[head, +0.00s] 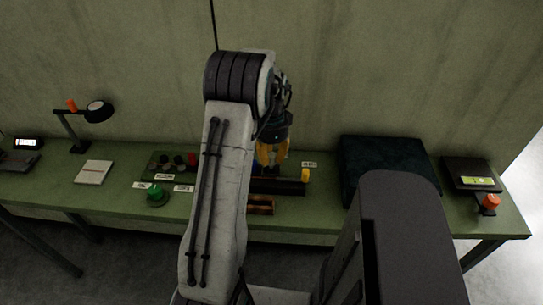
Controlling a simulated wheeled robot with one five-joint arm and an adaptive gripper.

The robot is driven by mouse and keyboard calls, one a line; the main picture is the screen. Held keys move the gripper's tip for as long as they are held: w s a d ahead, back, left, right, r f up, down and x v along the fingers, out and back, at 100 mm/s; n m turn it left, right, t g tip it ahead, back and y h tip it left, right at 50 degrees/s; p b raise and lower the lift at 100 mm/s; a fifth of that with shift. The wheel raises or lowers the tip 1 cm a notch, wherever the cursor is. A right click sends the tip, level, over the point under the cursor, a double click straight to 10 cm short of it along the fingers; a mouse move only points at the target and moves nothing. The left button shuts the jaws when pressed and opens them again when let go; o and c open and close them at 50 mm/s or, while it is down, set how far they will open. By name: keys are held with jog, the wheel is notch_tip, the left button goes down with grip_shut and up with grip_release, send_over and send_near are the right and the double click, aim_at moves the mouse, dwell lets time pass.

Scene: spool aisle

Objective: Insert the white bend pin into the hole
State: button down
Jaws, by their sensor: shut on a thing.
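My gripper (271,154) hangs over the green bench, right of my pale arm link, with its yellow fingers pointing down. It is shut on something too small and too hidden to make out. I cannot pick out the white bend pin or the hole. A long dark block (278,186) lies just below the fingers in the picture. A yellow piece (305,175) stands at its right end. My arm hides the block's left part. I cannot tell whether the fingers touch it.
The green bench (320,212) runs along the wall. A brown tray (261,206) lies in front of the block. Left are a green knob (156,194), a panel with a red part (192,159) and a lamp (98,111). A dark cushion-like box (385,165) stands right.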

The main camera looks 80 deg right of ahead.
aim_at(272, 165)
jog(key=shift+f, duration=0.3)
jog(key=shift+f+b, duration=1.3)
jog(key=shift+f, duration=0.15)
jog(key=c, duration=1.1)
grip_release()
jog(key=shift+o, duration=0.2)
notch_tip(272, 165, up, 12)
jog(key=shift+d+r, duration=0.1)
